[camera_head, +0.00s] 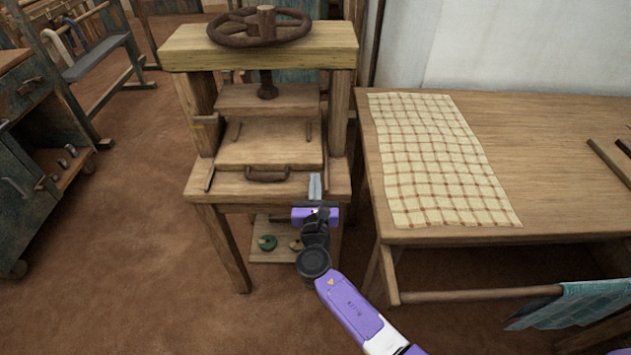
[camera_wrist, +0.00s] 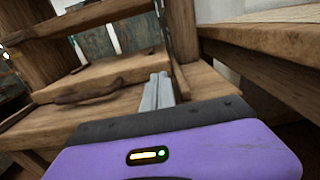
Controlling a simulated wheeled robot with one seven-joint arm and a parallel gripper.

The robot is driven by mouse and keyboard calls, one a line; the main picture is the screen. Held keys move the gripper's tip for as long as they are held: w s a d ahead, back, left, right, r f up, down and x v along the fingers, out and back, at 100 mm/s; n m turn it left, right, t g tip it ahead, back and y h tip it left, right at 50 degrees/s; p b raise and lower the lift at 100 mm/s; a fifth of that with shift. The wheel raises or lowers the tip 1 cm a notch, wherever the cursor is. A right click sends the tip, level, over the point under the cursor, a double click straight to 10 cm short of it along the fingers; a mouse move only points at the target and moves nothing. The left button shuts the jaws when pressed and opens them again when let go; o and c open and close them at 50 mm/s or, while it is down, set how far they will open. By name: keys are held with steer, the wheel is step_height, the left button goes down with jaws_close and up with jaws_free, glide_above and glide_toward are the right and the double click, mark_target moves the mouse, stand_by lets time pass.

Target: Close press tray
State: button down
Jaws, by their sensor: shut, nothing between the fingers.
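The press tray (camera_head: 268,143) is a flat wooden board with a dark handle (camera_head: 267,174) on its front edge. It lies on the bed of the wooden press (camera_head: 265,45), and its front part sticks out ahead of the upper press plate (camera_head: 266,99). My gripper (camera_head: 315,186) is shut and empty, just right of the handle near the tray's front right corner. In the wrist view the tray (camera_wrist: 110,72) and its handle (camera_wrist: 85,95) lie left of the closed fingers (camera_wrist: 157,90). I cannot tell whether the fingertips touch the tray.
A wooden table (camera_head: 560,150) with a checked cloth (camera_head: 440,160) stands close on the right. A handwheel (camera_head: 260,25) tops the press. A lower shelf (camera_head: 270,254) holds small round items. A dark cabinet (camera_head: 30,165) stands at left, with open floor (camera_head: 130,250) between.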

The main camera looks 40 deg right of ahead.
steer(key=v, duration=1.1)
